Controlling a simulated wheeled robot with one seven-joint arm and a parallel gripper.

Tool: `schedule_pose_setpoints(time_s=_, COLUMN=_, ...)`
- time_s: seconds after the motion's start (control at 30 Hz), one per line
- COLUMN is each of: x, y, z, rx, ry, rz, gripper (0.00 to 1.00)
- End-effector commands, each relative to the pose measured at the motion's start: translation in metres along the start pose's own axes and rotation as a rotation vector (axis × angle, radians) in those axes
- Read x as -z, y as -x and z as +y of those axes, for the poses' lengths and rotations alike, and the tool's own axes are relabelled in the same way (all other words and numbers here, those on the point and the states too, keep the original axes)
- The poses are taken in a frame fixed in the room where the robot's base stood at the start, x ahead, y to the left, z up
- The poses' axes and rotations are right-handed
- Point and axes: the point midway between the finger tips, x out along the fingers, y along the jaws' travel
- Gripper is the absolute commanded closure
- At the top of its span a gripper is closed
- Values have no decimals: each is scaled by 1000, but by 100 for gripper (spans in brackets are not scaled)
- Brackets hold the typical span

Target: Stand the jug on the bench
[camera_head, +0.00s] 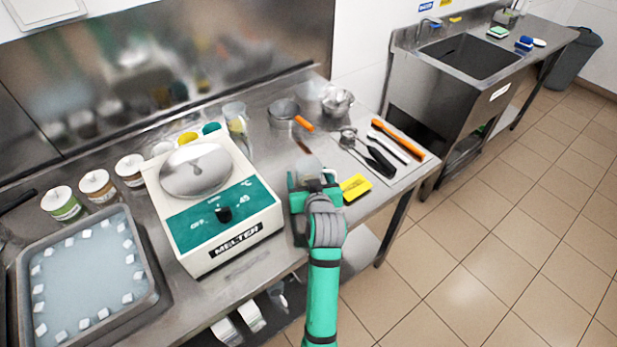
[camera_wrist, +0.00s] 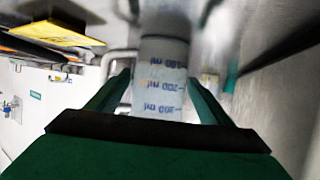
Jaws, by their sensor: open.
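A clear measuring jug (camera_head: 308,167) is at the bench's front part, just beyond my gripper (camera_head: 314,188) and partly hidden by it. In the wrist view the jug (camera_wrist: 163,75) shows blue ml markings, with a handle on its left side. My open gripper (camera_wrist: 157,95) has one green finger on each side of the jug; whether they touch it I cannot tell. The jug looks upright, and its base seems on or close to the steel bench (camera_head: 255,262); the contact is hidden.
A white and green melter (camera_head: 215,210) stands left of my gripper. Another clear jug (camera_head: 237,122) and a steel pot (camera_head: 282,113) stand behind. A tray (camera_head: 85,270) is far left.

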Motion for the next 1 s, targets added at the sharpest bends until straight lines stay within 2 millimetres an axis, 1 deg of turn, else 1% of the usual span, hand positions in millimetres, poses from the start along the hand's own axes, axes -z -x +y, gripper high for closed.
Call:
schedule_pose_setpoints(time_s=0.17, x=0, y=24, z=0, rx=-1, ry=0, rz=1, gripper=27)
schedule_pose_setpoints(time_s=0.4, x=-1, y=73, z=0, rx=-1, ry=0, rz=0, gripper=27)
schedule_pose_setpoints(time_s=0.6, x=0, y=104, z=1, rx=-1, ry=-1, rz=1, gripper=27)
schedule_pose_setpoints(time_s=0.7, x=-1, y=113, z=0, rx=-1, ry=-1, rz=-1, gripper=27)
schedule_pose_setpoints(time_s=0.8, x=-1, y=118, z=0, rx=-1, ry=-1, rz=-1, gripper=27)
schedule_pose_setpoints(time_s=1.0, x=-1, y=119, z=0, rx=0, ry=0, rz=-1, gripper=27)
